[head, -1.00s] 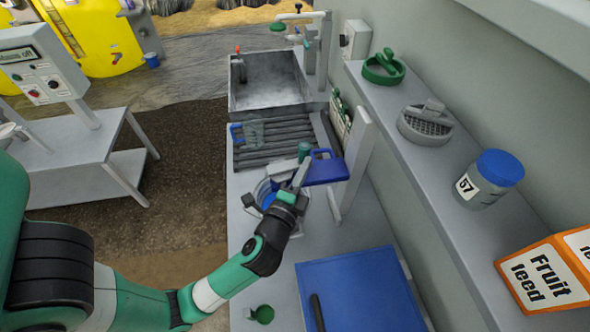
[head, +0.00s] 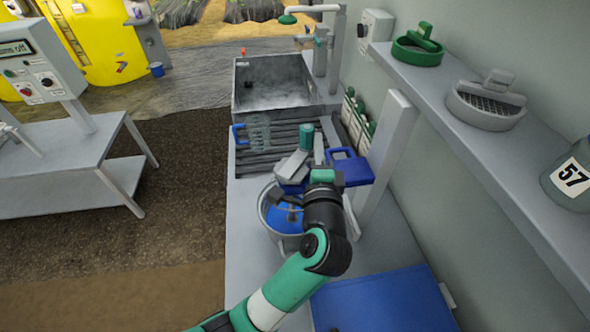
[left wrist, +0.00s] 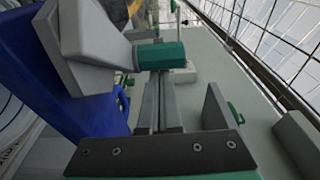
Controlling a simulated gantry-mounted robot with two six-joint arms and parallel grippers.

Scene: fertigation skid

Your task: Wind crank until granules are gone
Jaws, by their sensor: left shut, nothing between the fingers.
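The crank has a green knob (head: 306,135), which stands upright near the blue bracket (head: 348,168) in the head view. In the left wrist view the knob (left wrist: 160,55) lies sideways beside a grey block (left wrist: 85,45) on a blue body (left wrist: 90,110). My left gripper (head: 306,161) is shut and empty, close below the knob in the head view. In the left wrist view its fingers (left wrist: 163,88) are together, just under the knob; I cannot tell whether they touch it. A grey bucket (head: 264,214) with blue inside stands beneath. No granules can be made out. My right gripper is not in view.
A clear jug (head: 259,132) stands on the slatted rack before the grey sink (head: 272,105). A blue mat (head: 385,300) lies at the near right.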

